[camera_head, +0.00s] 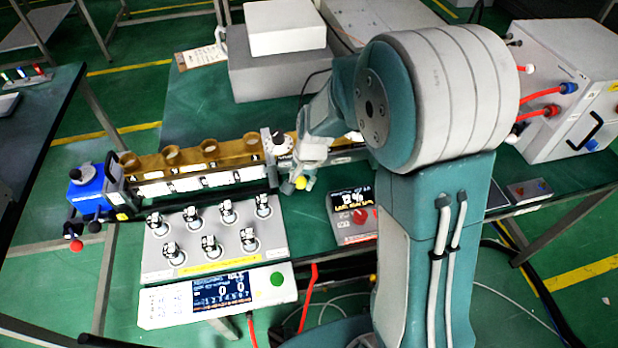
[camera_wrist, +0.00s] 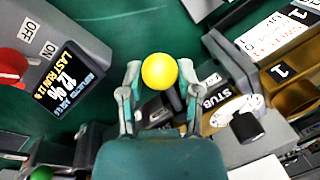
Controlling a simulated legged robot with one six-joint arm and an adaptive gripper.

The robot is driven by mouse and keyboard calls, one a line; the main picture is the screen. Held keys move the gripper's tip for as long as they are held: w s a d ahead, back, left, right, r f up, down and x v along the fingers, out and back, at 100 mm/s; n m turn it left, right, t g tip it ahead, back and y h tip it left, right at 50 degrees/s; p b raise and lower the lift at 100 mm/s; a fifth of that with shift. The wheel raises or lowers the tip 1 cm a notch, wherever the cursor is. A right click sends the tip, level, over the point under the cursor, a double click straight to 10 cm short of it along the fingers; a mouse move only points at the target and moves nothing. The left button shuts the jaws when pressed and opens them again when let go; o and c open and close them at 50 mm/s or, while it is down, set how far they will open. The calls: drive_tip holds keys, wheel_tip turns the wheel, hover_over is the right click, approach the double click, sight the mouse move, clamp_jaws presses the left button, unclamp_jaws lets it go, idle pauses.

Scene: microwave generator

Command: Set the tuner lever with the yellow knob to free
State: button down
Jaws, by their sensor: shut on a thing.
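The yellow knob (camera_wrist: 159,71) is a smooth ball in the middle of the wrist view, with part of a dark lever behind it. It also shows in the head view (camera_head: 301,183), at the right end of the brass waveguide (camera_head: 190,157). My gripper (camera_wrist: 159,78) has one finger on each side of the knob and is shut on it. The block labelled STUB (camera_wrist: 216,98) is just right of the knob, with a white dial and black knob (camera_wrist: 246,127). The lever's pivot and any position marks for free are hidden or too small to read.
A grey box with a display and red knob (camera_head: 358,217) stands right of my gripper. A panel with several toggle switches (camera_head: 190,262) lies front left. A blue unit (camera_head: 90,193) is at the waveguide's left end. A white cabinet with red hoses (camera_head: 565,90) stands back right.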

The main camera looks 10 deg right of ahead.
drive_tip(key=shift+w+a+f+m, duration=0.1)
drive_tip(key=shift+a+m, duration=0.3)
drive_tip(key=shift+m, duration=0.25)
drive_tip(key=shift+w+a+m, duration=0.1)
drive_tip(key=shift+a+m, duration=0.25)
drive_tip(key=shift+m, duration=0.3)
drive_tip(key=shift+c, duration=1.5)
unclamp_jaws()
drive_tip(key=shift+w+a, duration=0.1)
drive_tip(key=shift+a, duration=0.05)
wheel_tip(320, 180, up, 12)
drive_tip(key=s+d, duration=0.1)
drive_tip(key=shift+s+d+f, duration=0.15)
drive_tip(key=shift+s+d, duration=0.05)
drive_tip(key=shift+s, duration=0.1)
